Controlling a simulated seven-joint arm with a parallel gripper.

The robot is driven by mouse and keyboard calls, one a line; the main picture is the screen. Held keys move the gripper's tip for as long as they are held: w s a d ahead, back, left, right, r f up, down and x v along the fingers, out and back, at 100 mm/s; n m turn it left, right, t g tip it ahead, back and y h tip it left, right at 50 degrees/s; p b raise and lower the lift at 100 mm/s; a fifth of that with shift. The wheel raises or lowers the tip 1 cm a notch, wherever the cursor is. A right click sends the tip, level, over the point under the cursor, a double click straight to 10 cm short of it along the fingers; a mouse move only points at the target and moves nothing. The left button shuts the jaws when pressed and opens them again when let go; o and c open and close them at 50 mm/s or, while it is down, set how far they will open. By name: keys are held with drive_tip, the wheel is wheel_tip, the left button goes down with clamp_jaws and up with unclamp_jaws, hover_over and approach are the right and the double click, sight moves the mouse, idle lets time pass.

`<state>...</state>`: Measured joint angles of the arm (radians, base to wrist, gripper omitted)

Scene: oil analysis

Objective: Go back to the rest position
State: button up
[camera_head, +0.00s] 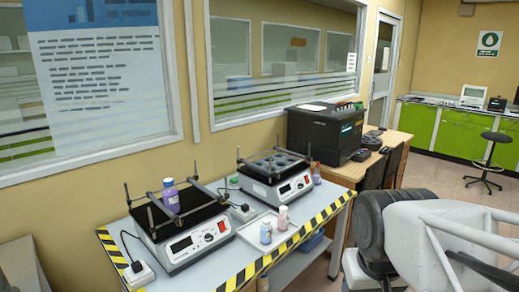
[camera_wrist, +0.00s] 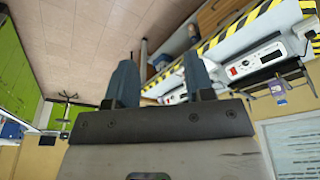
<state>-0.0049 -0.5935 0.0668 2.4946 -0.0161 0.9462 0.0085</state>
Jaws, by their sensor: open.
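My gripper (camera_wrist: 160,62) is open in the wrist view. Its two blue-grey fingers stand apart with nothing between them, clear of the table. In the head view my arm fills the lower right, and I cannot make out the gripper there. A purple bottle (camera_head: 170,196) stands on the left shaker (camera_head: 187,238), inside its bars. The same bottle shows in the wrist view (camera_wrist: 278,91). A blue-white bottle (camera_head: 265,233) and a pink bottle (camera_head: 282,218) stand on a white tray (camera_head: 250,238) at the front of the table.
The table (camera_head: 208,282) has a yellow-black striped edge. A right shaker (camera_head: 276,176) with round holes stands behind the tray, a small dark bottle (camera_head: 315,173) at its right. A black machine (camera_head: 325,134) sits on a wooden desk. Open floor lies right of it, with a stool (camera_head: 489,165).

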drive_tip(key=shift+s+d+f, duration=0.1)
drive_tip(key=shift+s+f, duration=0.25)
drive_tip(key=shift+s, duration=0.25)
drive_tip(key=shift+s+d+f, duration=0.1)
drive_tip(key=shift+s+f, duration=0.2)
drive_tip(key=shift+s, duration=0.25)
